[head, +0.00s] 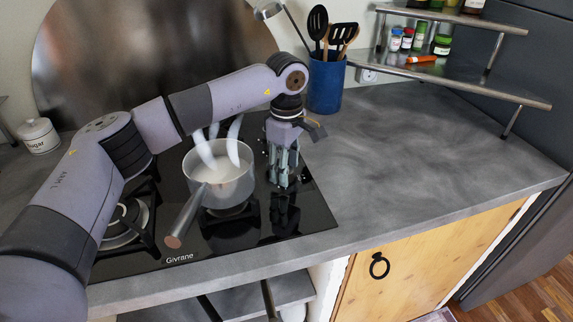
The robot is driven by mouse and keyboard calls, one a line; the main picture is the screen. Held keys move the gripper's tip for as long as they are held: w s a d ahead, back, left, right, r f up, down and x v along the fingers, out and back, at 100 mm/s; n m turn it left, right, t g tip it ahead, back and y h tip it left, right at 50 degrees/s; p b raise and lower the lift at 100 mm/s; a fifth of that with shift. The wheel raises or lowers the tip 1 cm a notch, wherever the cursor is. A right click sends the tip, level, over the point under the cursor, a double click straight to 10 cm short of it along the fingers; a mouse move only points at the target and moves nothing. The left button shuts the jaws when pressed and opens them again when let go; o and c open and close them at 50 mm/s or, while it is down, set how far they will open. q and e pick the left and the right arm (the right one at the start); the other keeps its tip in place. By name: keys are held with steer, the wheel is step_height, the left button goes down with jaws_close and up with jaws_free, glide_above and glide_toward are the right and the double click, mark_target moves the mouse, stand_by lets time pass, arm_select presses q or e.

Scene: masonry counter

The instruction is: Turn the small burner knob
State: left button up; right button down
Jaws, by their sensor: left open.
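The black glass cooktop (310,213) is set in the grey counter. My left gripper (282,182) is open and points down over the right side of the cooktop, where the burner knobs (265,152) stand in a row. The fingers cover most of the knobs, so I cannot tell which one is the small burner knob or whether the fingers touch it. A steaming saucepan (238,186) with a light liquid stands on a burner just left of the gripper, its handle toward the front. My right gripper is not in view.
A blue utensil holder (325,88) stands behind the cooktop on the right. A two-tier metal shelf (500,88) holds jars at the back right. A sugar jar (38,137) is at the far left. The counter right of the cooktop (420,150) is clear.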

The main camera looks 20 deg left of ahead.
arm_select(q)
step_height(320, 180, up, 12)
stand_by(0.5)
stand_by(0.3)
